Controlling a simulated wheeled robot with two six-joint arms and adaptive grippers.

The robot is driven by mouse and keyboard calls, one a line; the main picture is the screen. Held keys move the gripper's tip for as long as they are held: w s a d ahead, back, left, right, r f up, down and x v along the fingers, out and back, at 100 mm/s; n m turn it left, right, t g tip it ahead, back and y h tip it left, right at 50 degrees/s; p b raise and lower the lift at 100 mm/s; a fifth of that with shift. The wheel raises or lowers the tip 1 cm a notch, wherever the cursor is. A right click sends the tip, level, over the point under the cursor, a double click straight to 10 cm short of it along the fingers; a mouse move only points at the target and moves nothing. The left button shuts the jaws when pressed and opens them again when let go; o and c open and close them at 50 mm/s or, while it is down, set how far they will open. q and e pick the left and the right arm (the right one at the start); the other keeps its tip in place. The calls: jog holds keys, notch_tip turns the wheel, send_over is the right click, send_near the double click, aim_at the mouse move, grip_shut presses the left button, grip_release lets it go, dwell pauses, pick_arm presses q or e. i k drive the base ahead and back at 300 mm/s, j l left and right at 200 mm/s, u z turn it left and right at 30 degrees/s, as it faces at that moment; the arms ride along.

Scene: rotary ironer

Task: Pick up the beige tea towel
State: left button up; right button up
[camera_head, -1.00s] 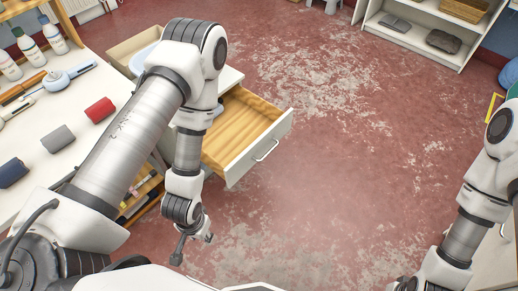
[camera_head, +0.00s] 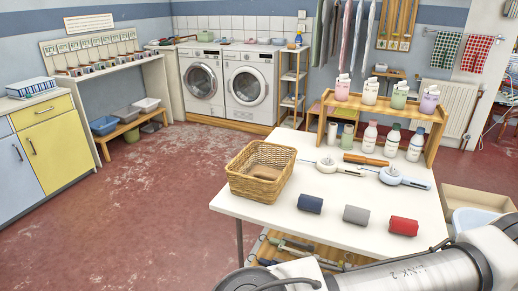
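I cannot make out a beige tea towel for certain in the head view. Three rolled cloths lie in a row near the table's front edge: a dark blue roll (camera_head: 310,204), a grey roll (camera_head: 356,215) and a red roll (camera_head: 403,226). A wicker basket (camera_head: 252,188) stands at the table's left end, with a brownish lump inside that I cannot identify. Part of my own arm crosses the lower right corner. Neither gripper is in view.
The white table (camera_head: 437,222) also bears bottles, a wooden rack (camera_head: 437,125) and two light-coloured handled tools. Two washing machines (camera_head: 250,82) stand at the back wall. A yellow-fronted cabinet (camera_head: 55,146) is at the left. Open red floor (camera_head: 150,215) lies between.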

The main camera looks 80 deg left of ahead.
aim_at(260, 173)
jog(key=u, duration=0.85)
jog(key=k+j+u, duration=0.1)
jog(key=u, duration=1.15)
jog(key=j+u, duration=0.1)
jog(key=u, duration=0.35)
jog(key=j+z, duration=0.2)
jog(key=z, duration=0.25)
jog(key=i+j+z, duration=0.1)
jog(key=z, duration=0.3)
jog(key=j+z, duration=0.3)
jog(key=z, duration=0.15)
jog(key=j+z, duration=0.2)
jog(key=z, duration=0.2)
